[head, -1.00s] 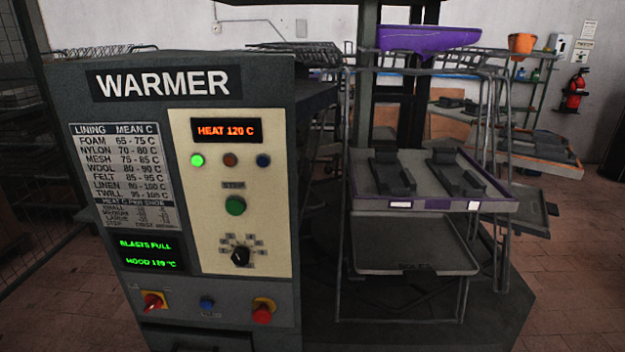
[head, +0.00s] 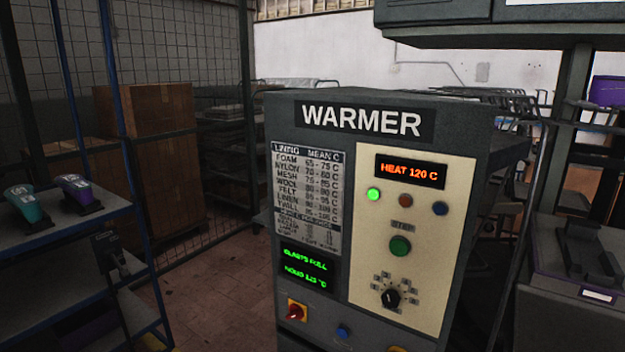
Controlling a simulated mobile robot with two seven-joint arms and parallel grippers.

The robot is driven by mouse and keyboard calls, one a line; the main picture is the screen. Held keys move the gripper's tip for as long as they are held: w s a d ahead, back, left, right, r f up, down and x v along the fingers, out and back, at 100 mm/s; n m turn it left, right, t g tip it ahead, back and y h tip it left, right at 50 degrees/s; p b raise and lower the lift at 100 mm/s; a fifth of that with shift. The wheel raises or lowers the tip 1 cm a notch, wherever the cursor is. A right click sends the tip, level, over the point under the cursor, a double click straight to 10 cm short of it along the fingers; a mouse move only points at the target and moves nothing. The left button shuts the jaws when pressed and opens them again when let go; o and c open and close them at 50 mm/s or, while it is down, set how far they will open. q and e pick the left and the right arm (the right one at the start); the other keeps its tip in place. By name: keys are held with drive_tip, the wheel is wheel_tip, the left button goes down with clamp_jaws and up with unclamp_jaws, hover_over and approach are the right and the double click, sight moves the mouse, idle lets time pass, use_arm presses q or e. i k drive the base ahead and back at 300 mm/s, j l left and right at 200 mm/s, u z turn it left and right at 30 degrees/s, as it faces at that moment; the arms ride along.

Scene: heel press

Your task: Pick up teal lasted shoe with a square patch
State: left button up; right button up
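A teal lasted shoe (head: 27,204) stands on the upper deck of a blue-framed rack at the left. It has a pale mark on top, too small for me to tell whether it is a square patch. A purple lasted shoe (head: 78,191) stands just right of it, also with a pale mark. I make out neither of my grippers in the head view.
The rack (head: 60,240) has blue posts. A dark object (head: 108,252) I cannot identify is at its right side. The warmer (head: 385,120) stands at centre right, its display reading HEAT 120 C. Brick floor (head: 220,268) lies open between them. Cardboard boxes (head: 160,120) stand behind.

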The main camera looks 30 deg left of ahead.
sight(22, 197)
drive_tip(key=u, duration=2.6)
drive_tip(key=i+l+u, duration=0.2)
drive_tip(key=i, duration=0.55)
drive_tip(key=j, duration=0.1)
